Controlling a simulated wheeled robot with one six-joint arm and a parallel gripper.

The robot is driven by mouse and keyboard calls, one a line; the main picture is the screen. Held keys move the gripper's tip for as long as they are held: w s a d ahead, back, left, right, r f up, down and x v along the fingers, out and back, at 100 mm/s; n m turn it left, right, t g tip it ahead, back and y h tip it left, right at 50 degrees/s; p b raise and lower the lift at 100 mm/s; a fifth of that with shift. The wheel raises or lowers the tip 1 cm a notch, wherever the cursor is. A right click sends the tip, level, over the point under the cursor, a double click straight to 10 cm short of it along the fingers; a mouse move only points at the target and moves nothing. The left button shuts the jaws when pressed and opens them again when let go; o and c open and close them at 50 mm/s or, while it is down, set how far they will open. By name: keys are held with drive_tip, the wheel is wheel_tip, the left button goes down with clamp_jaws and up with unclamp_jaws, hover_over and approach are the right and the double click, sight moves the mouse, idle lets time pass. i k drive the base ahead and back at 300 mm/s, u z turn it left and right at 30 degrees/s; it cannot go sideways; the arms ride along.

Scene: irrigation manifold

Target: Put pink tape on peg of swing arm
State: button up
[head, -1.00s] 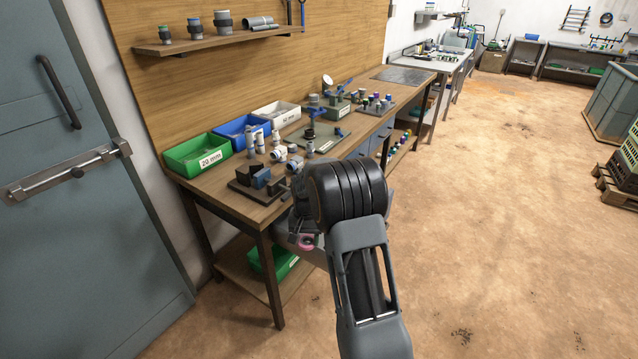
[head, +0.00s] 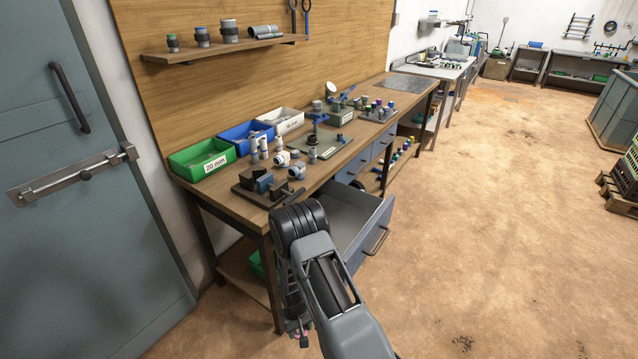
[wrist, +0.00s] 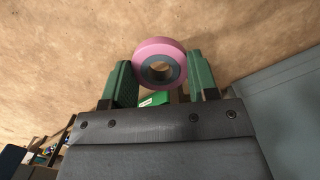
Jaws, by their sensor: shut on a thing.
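My gripper (wrist: 160,80) is shut on the pink tape (wrist: 160,47) in the wrist view. The roll is pink with a grey core and sits between two green fingers. In the head view my gripper (head: 301,335) hangs low in front of the bench, and the tape is barely visible there. A blue swing arm (head: 342,96) seems to stand on a green-grey block on the bench; its peg is too small to make out.
A wooden bench (head: 237,199) carries green, blue and white bins, pipe fittings and a dark vise-like block. A drawer (head: 357,226) stands open at its front. A grey door (head: 75,210) is at left. Open floor (head: 480,220) lies to the right.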

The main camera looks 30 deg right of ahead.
sight(324, 117)
drive_tip(key=k, duration=0.45)
drive_tip(key=z, duration=1.85)
drive_tip(key=i, duration=3.9)
drive_tip(key=u, duration=2.4)
